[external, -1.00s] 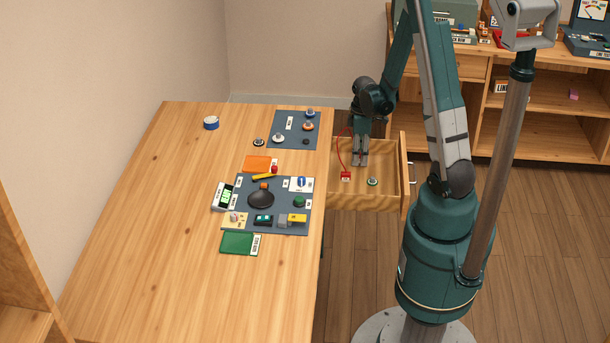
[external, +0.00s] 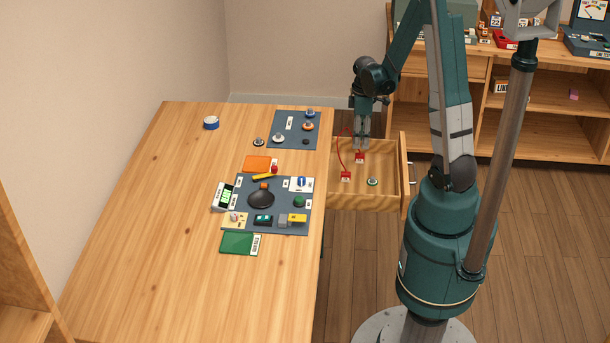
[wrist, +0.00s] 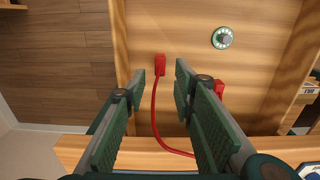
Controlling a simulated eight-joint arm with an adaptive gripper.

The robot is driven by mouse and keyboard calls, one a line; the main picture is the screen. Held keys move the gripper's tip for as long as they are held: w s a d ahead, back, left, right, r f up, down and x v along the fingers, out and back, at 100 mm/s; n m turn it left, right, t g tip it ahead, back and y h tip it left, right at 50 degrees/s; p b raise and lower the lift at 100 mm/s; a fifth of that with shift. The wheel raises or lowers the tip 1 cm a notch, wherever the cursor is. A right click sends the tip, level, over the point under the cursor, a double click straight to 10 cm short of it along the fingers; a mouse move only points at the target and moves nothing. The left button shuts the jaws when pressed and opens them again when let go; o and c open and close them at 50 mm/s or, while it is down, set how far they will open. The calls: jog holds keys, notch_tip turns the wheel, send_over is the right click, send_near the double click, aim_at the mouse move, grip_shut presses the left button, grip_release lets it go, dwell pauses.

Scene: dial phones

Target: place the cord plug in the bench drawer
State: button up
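The bench drawer (external: 403,160) is pulled open at the right side of the bench. A red cord (external: 340,147) with two red ends lies in it. One red plug (external: 360,157) is on the drawer floor just below my gripper (external: 362,146); the other red end (external: 346,176) lies nearer the camera. In the wrist view, a red plug (wrist: 159,64) shows between my fingertips, apart from both. The other red end (wrist: 219,88) is partly hidden by the right finger. My gripper is open and empty above the drawer floor.
A round green-rimmed dial (external: 372,181) also lies in the drawer. The bench top (external: 150,240) holds two dark mats with phone parts, an orange card, a green card and a blue tape roll (external: 211,123). Shelves (external: 530,100) stand behind at the right.

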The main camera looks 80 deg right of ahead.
aim_at(361, 154)
jog(key=shift+r+p, duration=0.45)
jog(key=shift+r, duration=1.7)
jog(key=w+a+r+t+h, duration=0.1)
jog(key=w+a+r, duration=0.7)
jog(key=a, duration=0.2)
jog(key=w+a+r+t+h, duration=0.1)
jog(key=w+a+r+t, duration=0.1)
jog(key=w+a+r, duration=0.7)
jog(key=a+r+t, duration=0.1)
jog(key=a+r, duration=0.1)
jog(key=a, duration=0.7)
jog(key=s+a+r+t+y, duration=0.1)
jog(key=a+r, duration=0.2)
jog(key=a, duration=0.6)
jog(key=s+a+r+t+y, duration=0.1)
jog(key=a+r+t, duration=0.1)
jog(key=a, duration=0.8)
jog(key=shift+s+r, duration=0.15)
jog(key=shift+r, duration=0.6)
